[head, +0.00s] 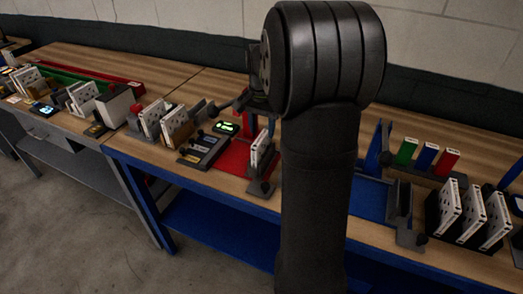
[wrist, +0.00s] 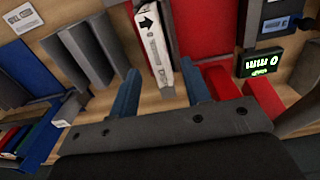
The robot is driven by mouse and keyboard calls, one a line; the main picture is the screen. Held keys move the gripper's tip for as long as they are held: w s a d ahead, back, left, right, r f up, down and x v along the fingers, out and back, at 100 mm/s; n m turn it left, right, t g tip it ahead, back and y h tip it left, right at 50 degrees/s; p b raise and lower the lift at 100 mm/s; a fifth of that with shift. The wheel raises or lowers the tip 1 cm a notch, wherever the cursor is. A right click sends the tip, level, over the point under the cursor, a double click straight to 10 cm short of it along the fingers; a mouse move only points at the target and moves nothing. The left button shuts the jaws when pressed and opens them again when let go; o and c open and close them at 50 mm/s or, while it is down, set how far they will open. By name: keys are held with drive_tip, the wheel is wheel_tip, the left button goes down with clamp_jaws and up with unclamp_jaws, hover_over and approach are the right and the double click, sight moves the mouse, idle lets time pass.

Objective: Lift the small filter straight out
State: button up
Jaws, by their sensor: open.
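A narrow white filter box (wrist: 154,42) with a black arrow on its edge stands in a slot beside a grey wall in the wrist view. It appears to be the white filter (head: 261,151) on the red area in the head view. My gripper (wrist: 160,80) is open, with its two blue fingers apart, one toward each side of the filter's near end. The fingers are not clearly touching it. In the head view my arm hides most of the gripper. I cannot tell how deep the filter sits.
A dark device with a lit green display (wrist: 264,63) stands to the right in the wrist view. Grey upright plates (wrist: 88,48) stand to the left. In the head view, several white filters (head: 470,215) stand in a dark rack at right. Red, blue and green boxes (head: 427,156) stand behind.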

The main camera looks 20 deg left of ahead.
sight(262, 136)
wheel_tip(262, 136, down, 4)
drive_tip(key=shift+s+f, duration=0.1)
clamp_jaws()
idle(0.4)
